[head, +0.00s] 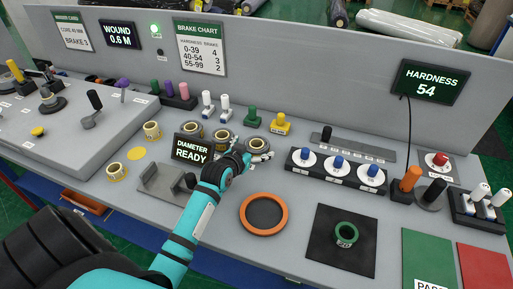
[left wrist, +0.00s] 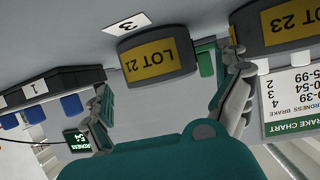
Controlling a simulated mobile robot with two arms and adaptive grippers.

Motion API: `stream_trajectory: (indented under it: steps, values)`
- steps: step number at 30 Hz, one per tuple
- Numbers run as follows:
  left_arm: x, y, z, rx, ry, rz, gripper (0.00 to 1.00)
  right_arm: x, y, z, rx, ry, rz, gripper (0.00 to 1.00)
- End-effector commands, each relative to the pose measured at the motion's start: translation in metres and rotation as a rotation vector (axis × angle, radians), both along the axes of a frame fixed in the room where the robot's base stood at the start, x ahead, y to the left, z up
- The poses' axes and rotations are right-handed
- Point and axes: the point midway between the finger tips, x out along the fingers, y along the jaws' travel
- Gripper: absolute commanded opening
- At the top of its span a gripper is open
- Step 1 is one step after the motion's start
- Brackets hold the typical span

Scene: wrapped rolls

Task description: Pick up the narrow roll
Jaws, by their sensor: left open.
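Several small rolls stand on the grey bench. Three with grey sides, a left one (head: 195,130), a middle one (head: 222,137) and a right one (head: 257,144), form a row behind the diameter display. I cannot tell for sure which is the narrow roll. My left gripper (head: 254,158) is open at the right one, its fingers low beside it. In the left wrist view a roll labelled LOT 21 (left wrist: 158,60) shows ahead, between the open fingers (left wrist: 172,82) and apart from them. A LOT 23 roll (left wrist: 288,24) is beyond the right-hand finger. My right gripper is not seen.
Two yellowish rolls (head: 152,130) (head: 116,171) stand further left. The diameter display (head: 192,149) is close to my left wrist. An orange ring (head: 264,214) and a green roll (head: 346,233) on a black mat (head: 338,263) lie to the right. A knob panel (head: 337,179) is behind them.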

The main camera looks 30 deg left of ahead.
Motion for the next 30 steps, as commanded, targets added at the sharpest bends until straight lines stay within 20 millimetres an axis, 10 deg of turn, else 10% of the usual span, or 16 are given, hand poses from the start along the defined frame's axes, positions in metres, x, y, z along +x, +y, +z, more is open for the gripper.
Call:
stream_trajectory:
  steps: [15, 30]
  values:
    - [0.033, 0.005, -0.012, 0.001, -0.001, 0.001, 1.00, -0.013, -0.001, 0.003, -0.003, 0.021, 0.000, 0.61]
    - [0.033, 0.005, -0.012, -0.001, -0.001, 0.000, 0.39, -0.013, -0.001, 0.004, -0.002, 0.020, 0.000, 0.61]
